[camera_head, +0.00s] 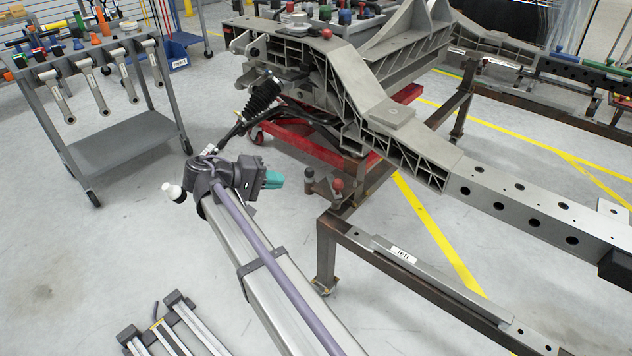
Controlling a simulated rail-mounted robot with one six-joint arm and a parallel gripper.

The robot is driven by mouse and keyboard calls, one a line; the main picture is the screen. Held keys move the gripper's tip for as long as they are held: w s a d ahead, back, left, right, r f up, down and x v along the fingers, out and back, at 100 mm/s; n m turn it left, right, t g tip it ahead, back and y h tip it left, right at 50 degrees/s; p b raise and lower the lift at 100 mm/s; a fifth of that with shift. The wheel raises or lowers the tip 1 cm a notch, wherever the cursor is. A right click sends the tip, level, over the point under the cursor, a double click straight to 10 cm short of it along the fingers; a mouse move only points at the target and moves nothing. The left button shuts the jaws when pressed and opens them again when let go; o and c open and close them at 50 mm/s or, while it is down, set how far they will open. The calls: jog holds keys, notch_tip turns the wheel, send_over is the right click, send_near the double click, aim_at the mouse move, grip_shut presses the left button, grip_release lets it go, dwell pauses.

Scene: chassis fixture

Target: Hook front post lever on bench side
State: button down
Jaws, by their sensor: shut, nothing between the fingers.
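My gripper (273,179), with teal fingertips, is at the end of my arm near the middle of the view. It is shut and empty, pointing right. Just right of it, apart from it, a small post assembly (325,195) stands at the near end of the rusty fixture frame. It carries a red ball knob (338,185) and a dark round knob (310,174). I cannot tell which of these is the front post lever, or whether it is hooked. The grey chassis (395,120) rests above and behind the post.
A rail labelled "left" (420,268) runs along the fixture frame at lower right. A grey tool cart (120,140) stands at left. Open floor lies between cart and arm.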

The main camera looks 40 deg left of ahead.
aim_at(334, 184)
jog(key=b+x, duration=0.5)
jog(key=x, duration=0.9)
jog(key=shift+d, duration=0.15)
jog(key=shift+d, duration=0.1)
